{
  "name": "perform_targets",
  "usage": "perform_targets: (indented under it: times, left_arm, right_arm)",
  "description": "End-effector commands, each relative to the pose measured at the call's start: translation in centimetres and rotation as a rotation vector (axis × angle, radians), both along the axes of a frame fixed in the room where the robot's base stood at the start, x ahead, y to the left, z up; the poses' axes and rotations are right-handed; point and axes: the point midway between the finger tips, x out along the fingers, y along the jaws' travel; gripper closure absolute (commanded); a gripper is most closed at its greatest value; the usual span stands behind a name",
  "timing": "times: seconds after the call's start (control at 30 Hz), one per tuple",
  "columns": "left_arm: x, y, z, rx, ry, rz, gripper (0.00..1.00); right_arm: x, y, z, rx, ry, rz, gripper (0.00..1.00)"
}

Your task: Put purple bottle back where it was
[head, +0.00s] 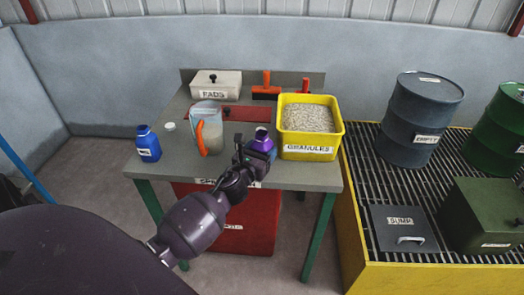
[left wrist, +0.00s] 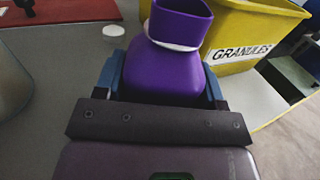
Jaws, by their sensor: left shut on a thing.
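The purple bottle (head: 262,144) is on or just above the grey table, left of the yellow granules bin. My left gripper (head: 258,155) is shut on it. In the left wrist view the purple bottle (left wrist: 165,70) stands between the two blue fingers of my left gripper (left wrist: 163,80), with a white ring round its neck and an open-looking top. Whether its base touches the table is hidden by the gripper. My right gripper is not in view.
A yellow granules bin (head: 311,119) stands close to the right of the bottle. A clear jug with orange handle (head: 206,128) and a blue bottle (head: 147,143) stand to the left. A white cap (head: 170,126) lies between them. A pads box (head: 216,84) is behind.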

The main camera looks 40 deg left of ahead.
Motion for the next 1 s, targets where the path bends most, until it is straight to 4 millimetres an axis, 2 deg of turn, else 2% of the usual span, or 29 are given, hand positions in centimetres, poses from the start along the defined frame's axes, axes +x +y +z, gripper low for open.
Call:
perform_targets:
  times: [0.13, 0.17, 0.3, 0.7, 0.87, 1.0]
  left_arm:
    - [0.0, 0.0, -0.5, 0.0, 0.002, 0.0, 0.69]
    - [0.0, 0.0, -0.4, 0.0, 0.001, 0.0, 0.32]
    - [0.0, 0.0, -0.3, 0.0, 0.0, 0.0, 0.11]
    - [-0.2, 0.0, 0.2, 0.0, -0.001, 0.0, 0.11]
    - [-2.4, -0.3, 0.0, 0.0, 0.001, 0.0, 0.11]
    - [-4.9, -0.7, 0.0, -0.001, 0.002, 0.0, 0.11]
  right_arm:
    - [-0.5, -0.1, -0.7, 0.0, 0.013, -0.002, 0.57]
    - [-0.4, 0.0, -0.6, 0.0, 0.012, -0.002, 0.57]
    - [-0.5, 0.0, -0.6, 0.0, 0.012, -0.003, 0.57]
    - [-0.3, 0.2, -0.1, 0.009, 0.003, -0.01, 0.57]
    - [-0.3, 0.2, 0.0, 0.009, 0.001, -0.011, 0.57]
    - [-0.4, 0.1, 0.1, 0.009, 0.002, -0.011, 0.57]
